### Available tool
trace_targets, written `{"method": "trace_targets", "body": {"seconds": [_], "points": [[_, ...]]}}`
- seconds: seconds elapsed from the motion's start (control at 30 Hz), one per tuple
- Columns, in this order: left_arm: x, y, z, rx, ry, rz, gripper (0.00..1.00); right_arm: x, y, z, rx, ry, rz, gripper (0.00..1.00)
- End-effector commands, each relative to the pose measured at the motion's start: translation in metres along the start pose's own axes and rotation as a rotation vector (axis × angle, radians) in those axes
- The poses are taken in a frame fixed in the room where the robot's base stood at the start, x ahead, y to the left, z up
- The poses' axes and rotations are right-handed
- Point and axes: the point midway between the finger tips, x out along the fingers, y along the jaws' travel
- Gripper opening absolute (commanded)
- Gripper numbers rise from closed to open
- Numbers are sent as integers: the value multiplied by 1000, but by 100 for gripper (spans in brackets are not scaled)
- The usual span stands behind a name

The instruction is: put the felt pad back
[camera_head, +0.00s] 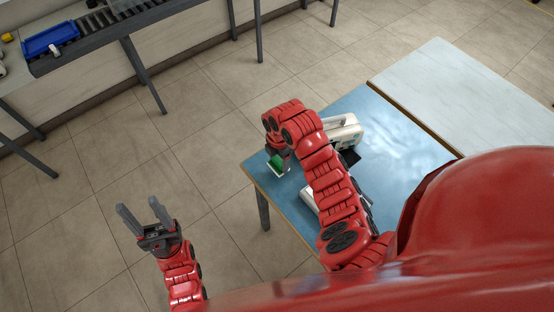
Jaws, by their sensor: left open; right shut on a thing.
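My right gripper (284,160) is over the near left corner of the blue table (400,130), partly hidden by its own wrist. It is shut on a small green piece (275,163), with a pale edge or part just below it. The green piece may be the felt pad, but it is too small and covered to be sure. I cannot tell whether it touches the table. My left gripper (138,206) is open and empty, above the floor to the left of the table.
A white device (345,131) stands on the blue table behind my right arm, with a dark part beside it. Another pale object (309,199) is partly hidden by that arm. A white table (470,95) adjoins at right. A blue tray (50,40) sits at the far left conveyor.

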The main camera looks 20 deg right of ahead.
Motion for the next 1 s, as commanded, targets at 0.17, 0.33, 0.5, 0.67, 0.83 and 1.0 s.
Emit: {"method": "trace_targets", "body": {"seconds": [0.17, 0.33, 0.5, 0.67, 0.83, 1.0], "points": [[7, 0, -1, 0, 0, 0, 54, -1, 14, 7, 0, 0, 0, 7], [9, 0, -1, 0, 0, 0, 54, 1, 19, 10, 1, -1, 1, 7], [23, -1, -4, 0, 0, 0, 54, 11, 20, 9, 1, 2, -4, 7], [31, -2, -5, 0, 0, 0, 54, 27, 21, 9, 1, 1, 0, 7], [33, -2, -6, 0, 0, 0, 54, 36, 20, 9, -1, 0, 0, 7], [32, -2, -6, 0, 0, 0, 54, 37, 21, 9, -1, -1, 1, 7]]}}
